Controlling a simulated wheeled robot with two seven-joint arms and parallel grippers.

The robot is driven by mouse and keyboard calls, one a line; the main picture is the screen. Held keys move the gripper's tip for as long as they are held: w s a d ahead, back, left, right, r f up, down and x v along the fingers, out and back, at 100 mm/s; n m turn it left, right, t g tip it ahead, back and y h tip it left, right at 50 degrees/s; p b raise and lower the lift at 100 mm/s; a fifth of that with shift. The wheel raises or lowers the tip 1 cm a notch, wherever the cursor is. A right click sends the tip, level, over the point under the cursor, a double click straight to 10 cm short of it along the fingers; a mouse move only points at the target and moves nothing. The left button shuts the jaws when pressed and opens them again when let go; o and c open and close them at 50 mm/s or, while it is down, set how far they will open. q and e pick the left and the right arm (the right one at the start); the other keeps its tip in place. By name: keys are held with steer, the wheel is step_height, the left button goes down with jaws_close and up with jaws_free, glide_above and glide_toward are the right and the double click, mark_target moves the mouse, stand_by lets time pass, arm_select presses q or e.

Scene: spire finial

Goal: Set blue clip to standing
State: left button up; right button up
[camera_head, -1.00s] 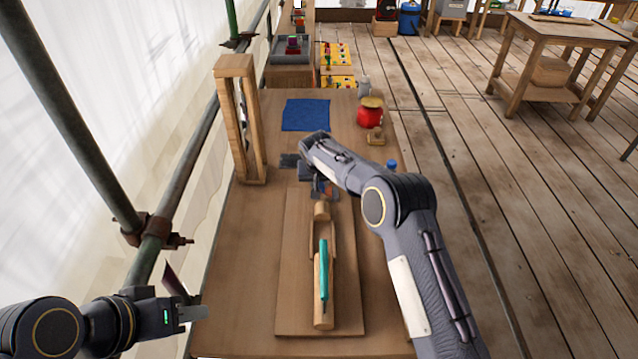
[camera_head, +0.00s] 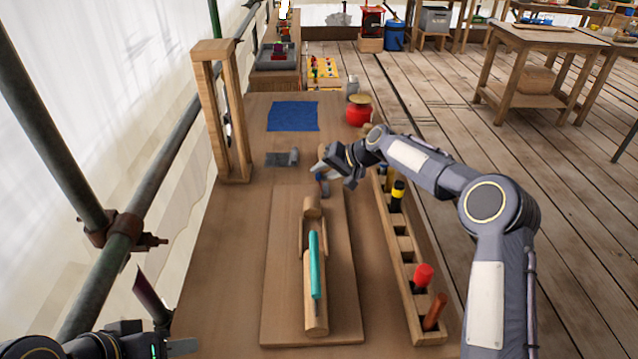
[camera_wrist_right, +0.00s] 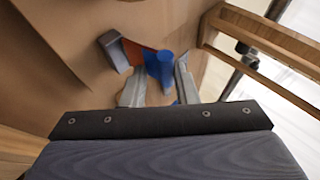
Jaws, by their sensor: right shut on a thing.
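My right gripper (camera_head: 325,172) is shut on the blue clip (camera_head: 322,186), low over the table beyond the board. I cannot tell the clip's tilt clearly. My left gripper (camera_head: 182,347) is at the lower left edge, mostly cut off, away from the clip.
A wooden board (camera_head: 280,300) holds a wooden spindle with a teal tool (camera_head: 314,262). A wooden rack (camera_head: 408,290) with several coloured pieces stands to its right. A wooden frame (camera_head: 239,130), grey plate (camera_head: 278,159), blue cloth (camera_head: 293,117) and red pot (camera_head: 358,112) stand farther back.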

steer(key=shift+s+d+f+m+y+b, duration=0.15)
steer(key=shift+d+f+y+b, duration=0.15)
steer(key=shift+y+b, duration=0.45)
steer(key=shift+s+d+f+m+y+b, duration=0.1)
steer(key=shift+d+f+m+y+b, duration=0.25)
steer(key=shift+b, duration=0.55)
steer(key=shift+a+r, duration=0.1)
steer(key=shift+a, duration=0.05)
steer(key=o, duration=1)
steer(key=shift+w+r, duration=0.1)
steer(key=shift+w, duration=0.05)
steer(key=shift+o, duration=0.2)
steer(key=shift+r, duration=0.1)
